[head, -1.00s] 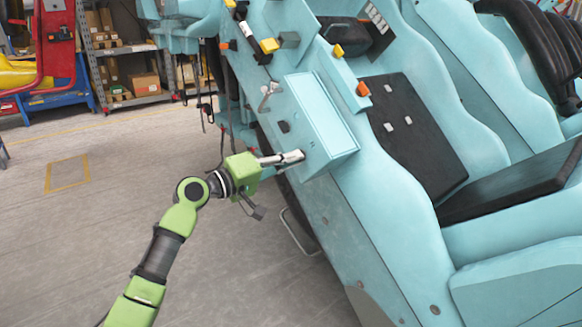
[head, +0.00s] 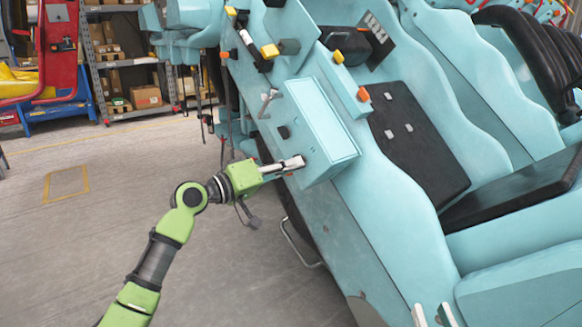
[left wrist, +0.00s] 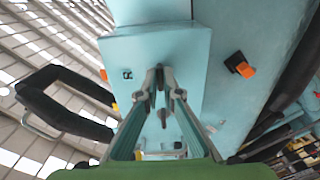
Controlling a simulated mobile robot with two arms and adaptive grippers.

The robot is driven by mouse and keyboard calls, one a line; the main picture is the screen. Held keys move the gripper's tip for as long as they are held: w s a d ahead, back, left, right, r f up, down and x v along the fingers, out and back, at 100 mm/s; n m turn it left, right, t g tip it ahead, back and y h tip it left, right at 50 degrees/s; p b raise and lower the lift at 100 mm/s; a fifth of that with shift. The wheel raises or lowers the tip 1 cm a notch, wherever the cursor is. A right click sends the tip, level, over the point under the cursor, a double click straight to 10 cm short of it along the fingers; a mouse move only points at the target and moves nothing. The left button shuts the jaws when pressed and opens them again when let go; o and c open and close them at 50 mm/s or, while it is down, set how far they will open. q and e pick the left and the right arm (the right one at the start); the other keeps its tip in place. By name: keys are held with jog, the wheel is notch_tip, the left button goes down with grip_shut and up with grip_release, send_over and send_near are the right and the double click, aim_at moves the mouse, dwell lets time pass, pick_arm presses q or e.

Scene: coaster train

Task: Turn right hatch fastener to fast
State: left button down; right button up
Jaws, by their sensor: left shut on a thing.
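The light-blue hatch box (head: 322,125) sits on the side of the coaster car. A grey T-shaped fastener (head: 268,102) stands out near its far left end. My left gripper (head: 299,162) is at the near end of the box and shut on the right hatch fastener, which the fingers hide in the head view. In the left wrist view, the fingertips (left wrist: 165,92) close around a small grey fastener part (left wrist: 160,74) against the light-blue face. My right gripper (head: 432,316) shows only its two pale fingertips at the bottom edge, apart and empty.
A black latch (head: 284,131) sits on the box face. Black seats (head: 412,140) and the light-blue car body fill the right. A metal step bar (head: 297,247) hangs below the box. The grey floor at left is clear, with shelves (head: 140,75) behind.

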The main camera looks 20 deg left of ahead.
pick_arm(q)
jog(key=shift+f, duration=0.1)
jog(key=c, duration=2.2)
grip_release()
jog(key=shift+s, duration=0.1)
jog(key=v, duration=1.2)
